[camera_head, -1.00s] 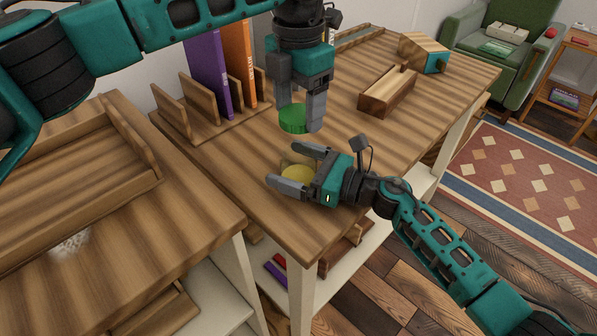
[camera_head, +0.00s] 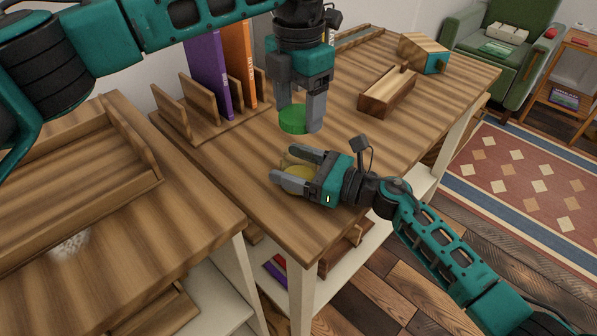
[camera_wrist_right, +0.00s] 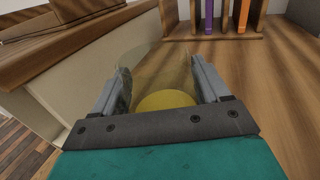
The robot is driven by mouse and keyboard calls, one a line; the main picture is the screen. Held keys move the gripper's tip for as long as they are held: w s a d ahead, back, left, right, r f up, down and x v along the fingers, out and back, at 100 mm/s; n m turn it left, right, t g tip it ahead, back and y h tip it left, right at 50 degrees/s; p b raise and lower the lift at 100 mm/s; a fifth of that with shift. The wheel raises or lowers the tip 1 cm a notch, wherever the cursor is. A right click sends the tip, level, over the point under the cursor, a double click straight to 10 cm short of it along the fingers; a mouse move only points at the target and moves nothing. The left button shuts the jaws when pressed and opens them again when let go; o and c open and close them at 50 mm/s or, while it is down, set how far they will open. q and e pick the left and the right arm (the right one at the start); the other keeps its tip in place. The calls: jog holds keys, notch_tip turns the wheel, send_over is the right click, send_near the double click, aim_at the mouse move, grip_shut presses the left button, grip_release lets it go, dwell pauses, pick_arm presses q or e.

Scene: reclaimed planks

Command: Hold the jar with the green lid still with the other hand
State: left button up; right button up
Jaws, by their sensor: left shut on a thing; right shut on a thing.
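The jar (camera_head: 297,172) is clear glass with something yellow inside, standing on the plank desk near its front left. My right gripper (camera_head: 283,163) is shut on the jar, one finger on each side. In the right wrist view, the jar's yellow content (camera_wrist_right: 166,100) shows between the two fingers, with faint clear glass around it. The green lid (camera_head: 293,120) is apart from the jar, higher in the head view. My left gripper (camera_head: 300,118) points down and is shut on the lid. Its fingers hide part of the lid.
A wooden book rack (camera_head: 200,120) with a purple book (camera_head: 208,75) and an orange book (camera_head: 240,62) stands behind to the left. An open wooden box (camera_head: 388,92) lies to the right. A lower plank surface (camera_head: 130,235) is at the left. The desk's right middle is clear.

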pick_arm(q)
send_over(299, 144)
jog(key=s, duration=0.3)
jog(key=shift+w+f, duration=0.15)
jog(key=shift+f, duration=1.1)
jog(key=shift+w+f, duration=0.1)
jog(key=shift+f, duration=1.15)
jog(key=shift+f, duration=0.1)
jog(key=shift+f, duration=0.8)
jog(key=shift+f, duration=0.55)
